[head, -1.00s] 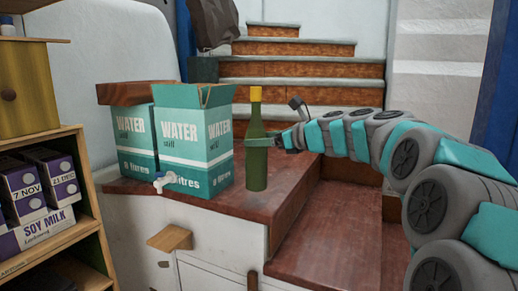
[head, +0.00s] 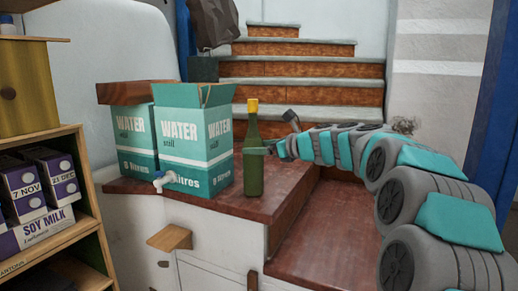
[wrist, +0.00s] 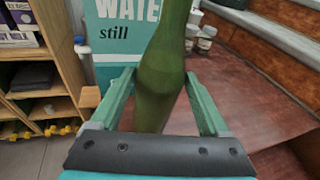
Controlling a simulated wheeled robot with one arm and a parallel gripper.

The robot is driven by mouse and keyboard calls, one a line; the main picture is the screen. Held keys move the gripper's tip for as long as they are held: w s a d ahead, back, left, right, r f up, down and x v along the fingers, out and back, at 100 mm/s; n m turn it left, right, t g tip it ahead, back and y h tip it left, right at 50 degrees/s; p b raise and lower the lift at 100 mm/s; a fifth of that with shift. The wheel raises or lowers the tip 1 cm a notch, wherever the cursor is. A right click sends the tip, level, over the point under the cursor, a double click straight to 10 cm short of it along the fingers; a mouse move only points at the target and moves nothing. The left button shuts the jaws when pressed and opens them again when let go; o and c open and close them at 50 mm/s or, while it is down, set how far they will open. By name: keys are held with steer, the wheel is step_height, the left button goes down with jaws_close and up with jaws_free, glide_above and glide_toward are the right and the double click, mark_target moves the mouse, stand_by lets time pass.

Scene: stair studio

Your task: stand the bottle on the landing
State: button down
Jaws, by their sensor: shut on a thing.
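A green bottle (head: 253,170) with a yellow cap is upright at the front part of the red-brown landing (head: 292,190), right of the water boxes. My gripper (head: 262,150) reaches in from the right and is shut on the bottle's body. In the wrist view the bottle (wrist: 158,100) stands between the two teal fingers, its cap and base out of sight. The bottle's base appears at the landing's surface in the head view; I cannot tell whether it touches.
Teal water boxes (head: 193,140) stand close on the bottle's left, one with a tap pointing forward. Stairs (head: 300,70) rise behind, and a lower step (head: 320,240) lies front right. A shelf (head: 50,240) with soy milk cartons is at left. Bare landing shows right of the bottle.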

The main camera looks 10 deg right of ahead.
jaws_free()
steer(key=v, duration=1.2)
